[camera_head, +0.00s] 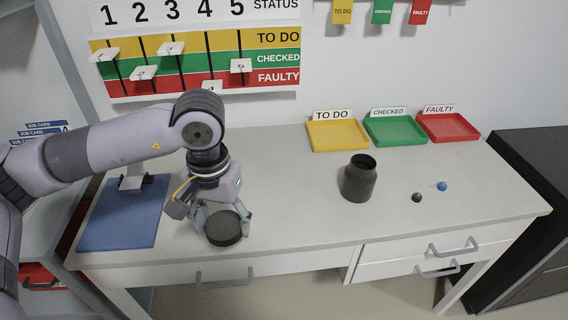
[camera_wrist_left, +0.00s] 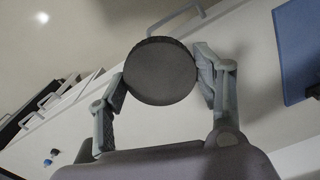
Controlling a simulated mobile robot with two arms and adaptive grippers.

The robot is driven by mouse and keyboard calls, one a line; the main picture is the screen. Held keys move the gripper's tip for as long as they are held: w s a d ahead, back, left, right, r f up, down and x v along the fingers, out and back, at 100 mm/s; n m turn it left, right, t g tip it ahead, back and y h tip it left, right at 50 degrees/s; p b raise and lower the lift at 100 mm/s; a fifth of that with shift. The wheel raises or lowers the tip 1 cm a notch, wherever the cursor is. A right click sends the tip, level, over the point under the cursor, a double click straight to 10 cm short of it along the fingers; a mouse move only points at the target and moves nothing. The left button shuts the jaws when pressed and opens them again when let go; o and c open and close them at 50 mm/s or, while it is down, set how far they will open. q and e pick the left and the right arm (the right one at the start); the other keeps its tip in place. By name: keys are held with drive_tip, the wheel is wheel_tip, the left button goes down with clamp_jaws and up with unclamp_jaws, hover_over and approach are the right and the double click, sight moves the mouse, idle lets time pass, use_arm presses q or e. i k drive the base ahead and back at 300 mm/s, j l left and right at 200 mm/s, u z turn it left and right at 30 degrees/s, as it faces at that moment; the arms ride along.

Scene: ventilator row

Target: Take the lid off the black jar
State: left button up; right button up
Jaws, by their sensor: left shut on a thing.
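The black jar (camera_head: 359,178) stands upright on the table right of centre, its mouth open and uncovered. The round dark lid (camera_head: 223,229) is at the table's front left, well apart from the jar. My left gripper (camera_head: 225,222) is shut on the lid, one finger on each side. In the left wrist view the lid (camera_wrist_left: 161,71) sits between the two fingertips of my left gripper (camera_wrist_left: 162,80). Whether the lid touches the tabletop is hard to tell. My right gripper is not in view.
A blue mat (camera_head: 120,215) lies left of the gripper. Yellow (camera_head: 338,135), green (camera_head: 396,132) and red (camera_head: 448,128) trays stand at the back right. A small black knob (camera_head: 417,197) and a blue one (camera_head: 442,186) lie right of the jar. The table's middle is clear.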

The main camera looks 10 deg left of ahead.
sight(360, 176)
drive_tip(key=i+l+u, duration=0.35)
drive_tip(key=l, duration=0.25)
drive_tip(key=i+l+u, duration=0.15)
drive_tip(key=l, duration=0.15)
drive_tip(key=i+l+u, duration=0.2)
drive_tip(key=l, duration=0.15)
drive_tip(key=i+l, duration=0.1)
drive_tip(key=l, duration=0.4)
